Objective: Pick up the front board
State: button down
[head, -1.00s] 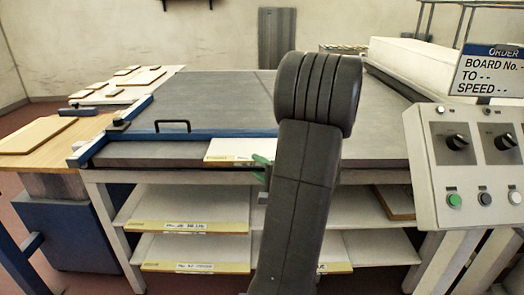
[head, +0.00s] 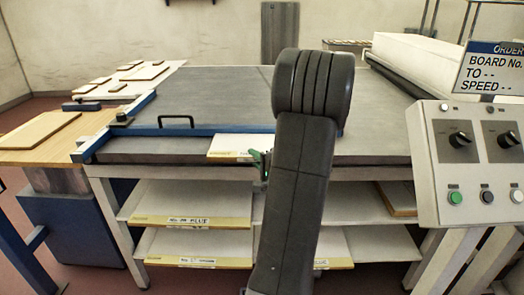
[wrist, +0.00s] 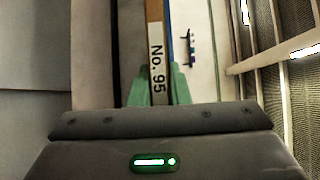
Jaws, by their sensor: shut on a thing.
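The front board (head: 233,144), white with a yellowish front edge, lies level at the front edge of the grey table, against the blue bar. My arm hides its right part. My gripper (head: 263,163) has green fingertips at the board's front edge, to the right of its middle. In the wrist view the green fingers of my gripper (wrist: 159,88) are shut on the board (wrist: 156,50), whose edge carries a label reading "No. 95". I cannot tell whether the board is clear of the table top.
The grey table (head: 215,93) has a blue bar (head: 200,131) with a black handle. Shelves below hold other labelled boards (head: 190,221). A control panel (head: 465,165) stands at the right. A wooden side table (head: 30,150) with a board is at the left.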

jog(key=shift+r, duration=0.15)
notch_tip(320, 180, up, 10)
jog(key=shift+f+p, duration=0.1)
jog(key=shift+p, duration=0.35)
